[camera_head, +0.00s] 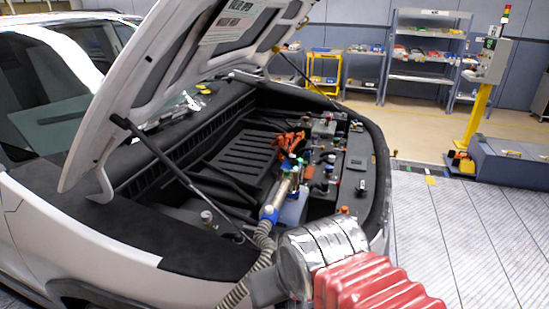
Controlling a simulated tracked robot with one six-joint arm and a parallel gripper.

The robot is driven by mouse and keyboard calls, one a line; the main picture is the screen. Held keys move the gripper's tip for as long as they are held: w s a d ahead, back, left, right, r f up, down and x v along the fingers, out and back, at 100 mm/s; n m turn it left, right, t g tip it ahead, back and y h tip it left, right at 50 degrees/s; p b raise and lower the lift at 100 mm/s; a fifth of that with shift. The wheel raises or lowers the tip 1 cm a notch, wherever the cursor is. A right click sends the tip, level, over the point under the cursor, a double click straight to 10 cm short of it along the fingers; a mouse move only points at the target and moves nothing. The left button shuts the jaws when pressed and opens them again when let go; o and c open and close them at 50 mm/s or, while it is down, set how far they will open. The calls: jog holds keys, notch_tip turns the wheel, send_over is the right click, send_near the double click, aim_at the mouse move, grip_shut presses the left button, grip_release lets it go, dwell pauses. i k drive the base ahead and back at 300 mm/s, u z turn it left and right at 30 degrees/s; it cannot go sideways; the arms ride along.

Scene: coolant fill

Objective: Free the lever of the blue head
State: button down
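A blue head (269,213) sits at the front edge of the open engine bay, on the end of a ribbed grey hose (264,236). A pale tube (283,190) rises from it toward the back right. I cannot make out its lever at this size. My arm comes in from the bottom right, with red bellows and a silver wrist. The grey end of my gripper (264,289) is below the blue head, apart from it in the picture, and overlaps the hose. Its fingertips cannot be made out, so I cannot tell if it is open or holds anything.
The raised hood (135,95) of the white car hangs over the left of the bay, with a thin strut (180,175) crossing it. Orange cables (290,141) and several capped fittings crowd the bay behind the head. The floor (450,225) at right is clear.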

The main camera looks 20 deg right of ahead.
aim_at(293, 160)
jog(key=u, duration=0.3)
jog(key=k, duration=0.75)
jog(key=u, duration=0.55)
jog(key=k, duration=0.6)
jog(key=u, duration=0.45)
jog(key=i, duration=0.95)
jog(key=z, duration=0.4)
jog(key=i, duration=0.9)
jog(key=z, duration=0.55)
